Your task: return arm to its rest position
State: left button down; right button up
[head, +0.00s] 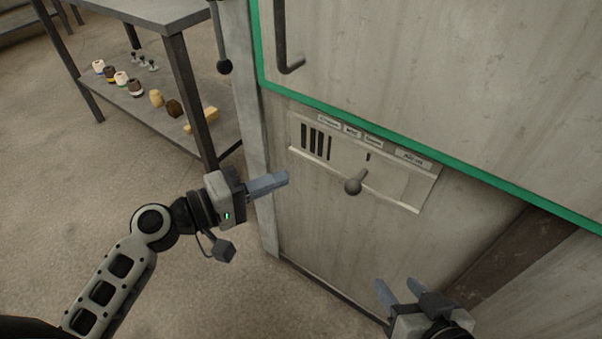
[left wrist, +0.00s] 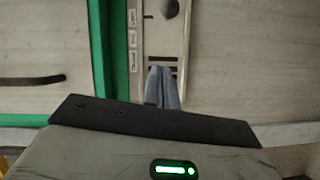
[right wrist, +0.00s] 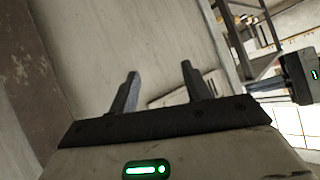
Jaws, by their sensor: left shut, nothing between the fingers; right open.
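My left gripper (head: 268,184) is shut and empty in the head view, to the left of the control panel on a large pale cabinet. Its closed fingers also show in the left wrist view (left wrist: 163,86), in front of the panel. My right gripper (head: 398,290) is open and empty at the lower right of the head view, below the panel. Its spread fingers show in the right wrist view (right wrist: 160,88). Neither gripper visibly touches anything.
The cabinet (head: 340,240) has a green trim (head: 400,140), a panel (head: 400,190) with a round-ended lever (head: 353,186), and a dark handle (head: 281,40). A metal shelf table (head: 150,12) at upper left holds several small items. Bare floor (head: 60,190) lies at left.

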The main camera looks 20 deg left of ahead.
pick_arm(q)
jog(key=s+r+m+y+p, duration=0.2)
jog(key=s+m+y+p, duration=0.2)
jog(key=p, duration=0.5)
jog(key=s+d+r+m+g+y+p, duration=0.1)
jog(key=s+r+m+y+p, duration=0.2)
jog(key=p, duration=0.7)
jog(key=s+m+y, duration=0.1)
jog(key=s+m, duration=0.1)
jog(key=s, duration=0.1)
jog(key=shift+s+g+y+p, duration=0.2)
jog(key=shift+g+y+p, duration=0.1)
jog(key=shift+y, duration=0.1)
pick_arm(e)
jog(key=s+d+r+h, duration=0.1)
jog(key=d+r, duration=0.1)
jog(key=r, duration=0.5)
jog(key=d+r, duration=0.2)
jog(key=r, duration=0.6)
jog(key=shift+s+d+m+t+h, duration=0.2)
jog(key=shift+s+m+t+h, duration=0.1)
jog(key=shift+s+h, duration=0.1)
jog(key=shift+w, duration=0.1)
